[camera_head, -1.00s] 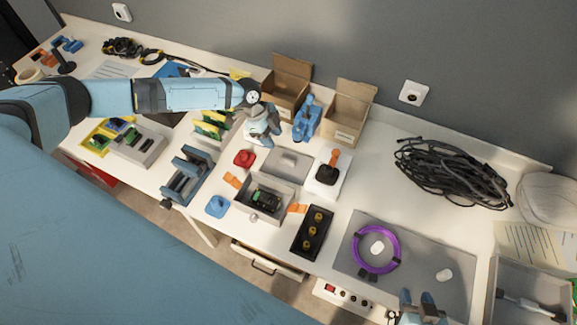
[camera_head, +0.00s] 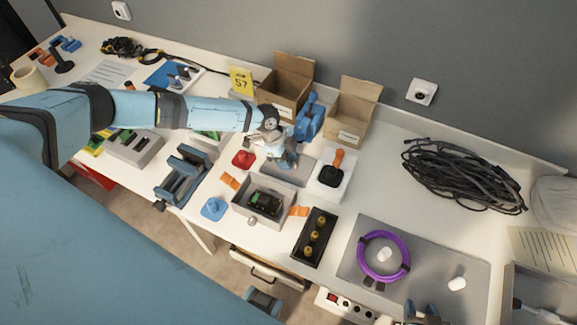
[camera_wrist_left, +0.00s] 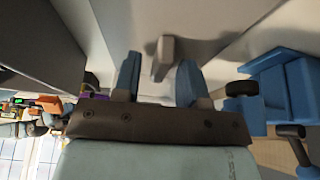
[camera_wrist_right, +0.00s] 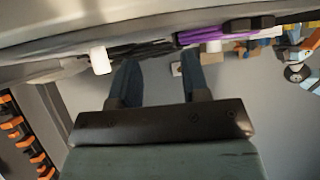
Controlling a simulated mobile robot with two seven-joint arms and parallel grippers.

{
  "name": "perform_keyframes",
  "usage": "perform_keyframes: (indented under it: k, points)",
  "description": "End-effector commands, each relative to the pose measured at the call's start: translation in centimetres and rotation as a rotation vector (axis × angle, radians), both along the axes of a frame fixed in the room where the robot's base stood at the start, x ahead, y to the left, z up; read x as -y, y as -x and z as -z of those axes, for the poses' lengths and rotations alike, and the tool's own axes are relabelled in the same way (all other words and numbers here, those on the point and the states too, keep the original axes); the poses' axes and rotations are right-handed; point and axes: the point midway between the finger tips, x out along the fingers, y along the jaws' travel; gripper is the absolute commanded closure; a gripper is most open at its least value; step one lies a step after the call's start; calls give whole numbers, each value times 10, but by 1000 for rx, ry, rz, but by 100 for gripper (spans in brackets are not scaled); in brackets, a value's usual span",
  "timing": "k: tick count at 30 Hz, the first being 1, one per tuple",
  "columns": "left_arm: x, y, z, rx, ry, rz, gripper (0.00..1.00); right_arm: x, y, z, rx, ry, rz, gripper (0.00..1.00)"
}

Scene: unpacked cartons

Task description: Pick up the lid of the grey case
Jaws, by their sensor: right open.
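The grey lid (camera_head: 283,177) lies flat on the white table, behind the open grey case (camera_head: 245,212), which holds a black and green item. My left gripper (camera_head: 284,161) is over the lid and hides part of it. In the left wrist view its two fingers (camera_wrist_left: 158,72) are apart, with the lid's grey knob (camera_wrist_left: 166,52) ahead between them; I see no grip on it. My right gripper (camera_head: 422,310) is at the bottom edge of the head view, near the grey mat. Its fingers (camera_wrist_right: 157,78) are apart and empty in the right wrist view.
A red part (camera_head: 243,159) is left of the lid; a white block with a black and orange handle (camera_head: 331,174) is right of it. Cardboard boxes (camera_head: 351,118) and a blue clamp (camera_head: 309,117) stand behind. A purple ring (camera_head: 363,258) lies on the grey mat (camera_head: 470,262).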

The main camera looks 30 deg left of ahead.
Motion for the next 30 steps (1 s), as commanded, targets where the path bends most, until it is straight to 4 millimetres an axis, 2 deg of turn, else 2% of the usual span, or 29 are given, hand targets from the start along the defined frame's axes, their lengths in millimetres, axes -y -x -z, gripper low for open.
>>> perform_keyframes:
  k: [1,4,5,14,20,26,30]
  points:
    - [0,0,0,0,0,0,74,0,0,0,0,0,0,57]
    - [0,0,0,0,0,0,97,-1,0,0,0,-1,-1,57]
    - [0,0,0,0,0,0,100,-1,0,0,0,-1,-1,57]
    - [0,0,-1,0,0,0,100,-2,0,-2,2,-2,-2,57]
    - [0,0,-11,1,1,2,100,-2,0,-2,2,-2,-2,57]
    - [0,-1,-43,3,3,1,100,-2,0,-1,2,-2,-2,57]
    - [0,0,-78,3,2,2,100,-2,0,0,2,-2,-2,57]
